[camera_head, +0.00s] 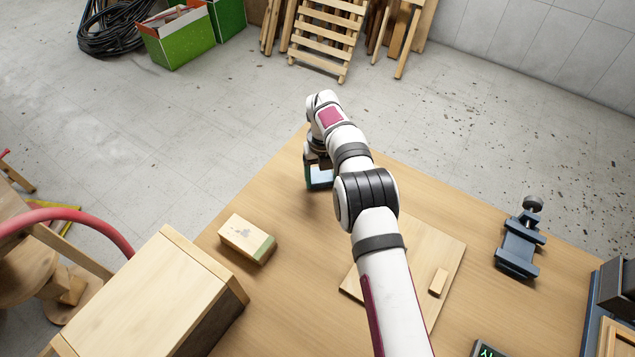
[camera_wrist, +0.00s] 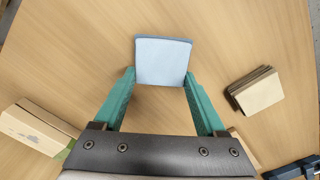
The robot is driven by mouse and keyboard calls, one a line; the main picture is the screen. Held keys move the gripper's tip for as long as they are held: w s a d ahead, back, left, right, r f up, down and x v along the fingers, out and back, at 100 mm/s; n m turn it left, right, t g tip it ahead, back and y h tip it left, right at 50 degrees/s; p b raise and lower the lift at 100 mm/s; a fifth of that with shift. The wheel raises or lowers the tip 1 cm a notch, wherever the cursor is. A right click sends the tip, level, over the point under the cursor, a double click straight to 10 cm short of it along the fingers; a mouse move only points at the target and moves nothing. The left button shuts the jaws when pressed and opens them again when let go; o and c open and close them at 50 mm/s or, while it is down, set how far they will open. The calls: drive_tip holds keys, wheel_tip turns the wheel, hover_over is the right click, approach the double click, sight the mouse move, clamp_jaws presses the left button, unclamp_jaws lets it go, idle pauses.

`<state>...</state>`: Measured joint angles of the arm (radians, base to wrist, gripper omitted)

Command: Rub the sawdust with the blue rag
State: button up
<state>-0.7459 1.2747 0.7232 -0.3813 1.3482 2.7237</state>
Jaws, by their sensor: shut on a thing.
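The blue rag (camera_wrist: 163,60) is a folded light-blue square between the tips of my gripper's teal fingers (camera_wrist: 160,76). My gripper is shut on its near part, and the rag reaches out beyond the fingertips. In the head view my gripper (camera_head: 318,172) is over the far left part of the wooden table (camera_head: 300,290), with a bit of light blue showing at it. I cannot tell whether the rag touches the table. I cannot make out any sawdust in either view; my arm hides part of the table.
A pale wooden block with a green end (camera_head: 244,237) lies left of my arm. A wooden board (camera_head: 445,245) with a small wood piece (camera_head: 438,282) lies under my arm. A stack of thin wood pieces (camera_wrist: 256,92) is right of the rag. A blue vise (camera_head: 518,248) stands at right.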

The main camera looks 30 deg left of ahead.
drive_tip(key=shift+w, duration=0.45)
drive_tip(key=shift+r, duration=3.05)
drive_tip(key=shift+r, duration=1.5)
